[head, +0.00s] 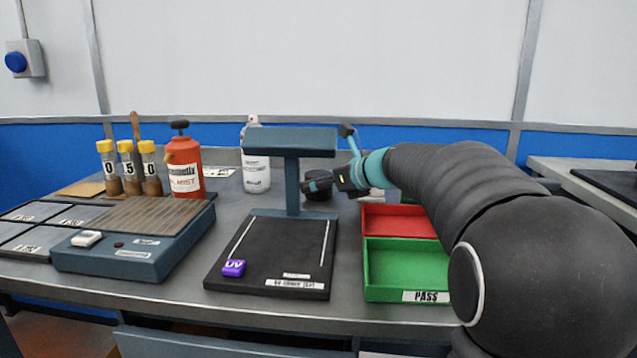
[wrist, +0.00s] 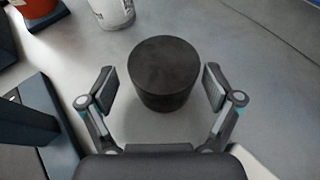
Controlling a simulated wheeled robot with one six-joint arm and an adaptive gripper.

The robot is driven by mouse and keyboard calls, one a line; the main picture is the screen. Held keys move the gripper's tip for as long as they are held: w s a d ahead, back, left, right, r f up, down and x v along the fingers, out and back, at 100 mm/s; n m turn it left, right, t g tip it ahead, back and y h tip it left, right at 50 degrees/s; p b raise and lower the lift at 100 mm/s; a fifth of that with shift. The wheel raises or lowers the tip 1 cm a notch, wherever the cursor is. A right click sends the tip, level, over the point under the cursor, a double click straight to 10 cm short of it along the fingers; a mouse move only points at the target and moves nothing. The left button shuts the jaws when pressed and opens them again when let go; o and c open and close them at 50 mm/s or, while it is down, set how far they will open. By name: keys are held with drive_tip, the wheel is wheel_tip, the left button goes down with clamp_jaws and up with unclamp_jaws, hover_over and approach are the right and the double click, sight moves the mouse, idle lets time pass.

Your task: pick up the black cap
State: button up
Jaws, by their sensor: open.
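The black cap (wrist: 162,75) is a short dark cylinder standing upright on the grey bench in the wrist view. My gripper (wrist: 160,85) is open, with one finger on each side of the cap and visible gaps between the fingers and its sides. The cap's far part extends past the fingertips. In the head view the cap (head: 318,192) shows partly, behind the UV stand and below my gripper (head: 312,184), which covers some of it.
The blue-grey UV stand (head: 291,187) is close to the left of my gripper. A white spray bottle (head: 256,170) and a red bottle (head: 186,168) stand further left. The red tray (head: 400,222) and green PASS tray (head: 405,285) lie in front of my arm.

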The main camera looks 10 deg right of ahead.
drive_tip(key=x, duration=0.4)
drive_tip(key=shift+w+f, duration=0.15)
drive_tip(key=shift+w, duration=0.05)
drive_tip(key=shift+d, duration=0.1)
drive_tip(key=c, duration=0.8)
